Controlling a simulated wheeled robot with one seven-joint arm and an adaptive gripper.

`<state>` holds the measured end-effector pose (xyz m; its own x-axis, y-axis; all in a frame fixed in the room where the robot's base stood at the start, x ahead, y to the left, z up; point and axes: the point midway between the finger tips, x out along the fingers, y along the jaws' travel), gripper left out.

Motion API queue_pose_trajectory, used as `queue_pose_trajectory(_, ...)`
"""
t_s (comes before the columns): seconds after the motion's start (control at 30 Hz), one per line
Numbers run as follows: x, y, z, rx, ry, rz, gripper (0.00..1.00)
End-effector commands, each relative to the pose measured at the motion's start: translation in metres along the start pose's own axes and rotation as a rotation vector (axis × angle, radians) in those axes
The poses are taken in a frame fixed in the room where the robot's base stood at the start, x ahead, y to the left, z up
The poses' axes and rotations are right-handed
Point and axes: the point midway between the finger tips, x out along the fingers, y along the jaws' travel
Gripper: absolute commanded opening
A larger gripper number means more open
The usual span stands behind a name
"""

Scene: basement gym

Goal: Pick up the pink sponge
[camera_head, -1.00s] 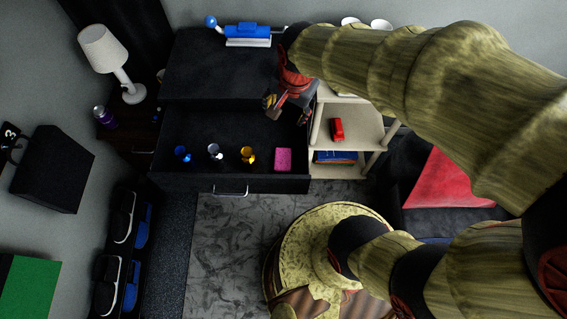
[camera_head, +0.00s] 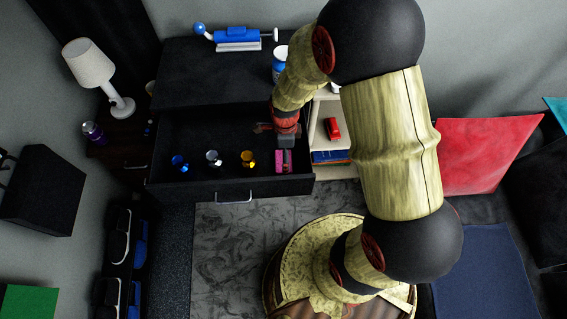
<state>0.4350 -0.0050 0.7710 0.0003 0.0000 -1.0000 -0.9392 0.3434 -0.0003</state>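The pink sponge (camera_head: 279,162) lies in the front right corner of the open black drawer (camera_head: 220,135). My gripper (camera_head: 285,156) is right above it and points down into the drawer. A grey finger part crosses the sponge and hides its middle and upper part. Pink shows on both sides of that finger. The far finger is hidden, so I cannot tell whether the fingers are open around the sponge or shut on it.
The drawer front (camera_head: 230,188) is close to the sponge. A shelf with a red toy car (camera_head: 332,129) is at the right.

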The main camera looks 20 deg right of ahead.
Motion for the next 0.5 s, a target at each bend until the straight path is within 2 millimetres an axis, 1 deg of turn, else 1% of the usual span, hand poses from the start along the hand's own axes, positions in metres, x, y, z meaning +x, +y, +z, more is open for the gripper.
queue_pose_trajectory(0.2, 0.033, 0.002, 0.005, -0.001, 0.001, 0.003, 0.93)
queue_pose_trajectory(0.3, 0.044, 0.002, 0.004, 0.0, 0.001, 0.002, 0.93)
queue_pose_trajectory(0.4, 0.048, 0.001, 0.004, -0.001, 0.0, 0.001, 0.93)
queue_pose_trajectory(0.5, 0.046, 0.001, 0.004, -0.001, 0.0, 0.0, 0.93)
